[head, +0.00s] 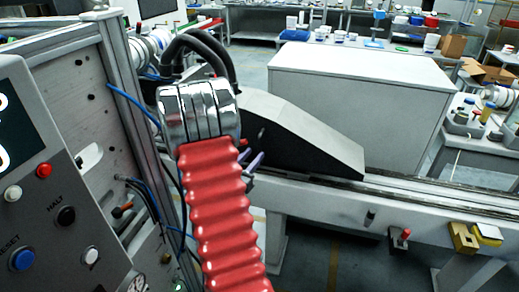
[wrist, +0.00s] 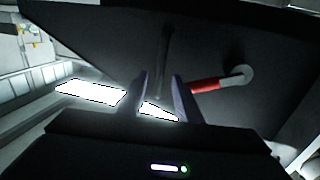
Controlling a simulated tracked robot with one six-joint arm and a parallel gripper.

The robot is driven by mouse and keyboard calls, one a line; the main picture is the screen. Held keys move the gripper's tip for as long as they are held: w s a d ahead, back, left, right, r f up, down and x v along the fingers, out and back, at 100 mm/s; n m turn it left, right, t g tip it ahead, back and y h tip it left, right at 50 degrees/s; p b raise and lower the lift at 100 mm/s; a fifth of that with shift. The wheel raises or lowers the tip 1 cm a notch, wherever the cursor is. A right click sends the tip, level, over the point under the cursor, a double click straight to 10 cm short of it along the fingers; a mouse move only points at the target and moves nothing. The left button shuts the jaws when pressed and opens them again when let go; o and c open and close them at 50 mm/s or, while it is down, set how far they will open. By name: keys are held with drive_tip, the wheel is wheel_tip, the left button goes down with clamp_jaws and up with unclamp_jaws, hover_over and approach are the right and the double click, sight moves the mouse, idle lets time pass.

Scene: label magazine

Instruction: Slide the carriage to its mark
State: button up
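The carriage looks to be the grey, slope-topped block (head: 310,130) on the long rail in the head view. Its dark side face (wrist: 90,45) fills much of the wrist view. A slim dark upright bar (wrist: 164,55) stands out from that face. My gripper (head: 250,163) is close to the block's left part in the head view, partly hidden by my arm. In the wrist view my gripper (wrist: 160,90) has its two fingers apart, with the bar's lower end between them; I cannot tell if they touch it. I cannot make out the mark.
A red-sleeved lever (wrist: 220,82) sits right of my fingers in the wrist view. A machine panel with buttons (head: 45,170) stands close on the left. The rail (head: 430,190) looks clear to the right. A large grey cabinet (head: 360,100) stands behind it.

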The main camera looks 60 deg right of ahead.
sight(259, 149)
drive_tip(key=d, duration=0.5)
drive_tip(key=shift+s+d, duration=0.1)
drive_tip(key=shift+d, duration=0.25)
clamp_jaws()
idle(0.4)
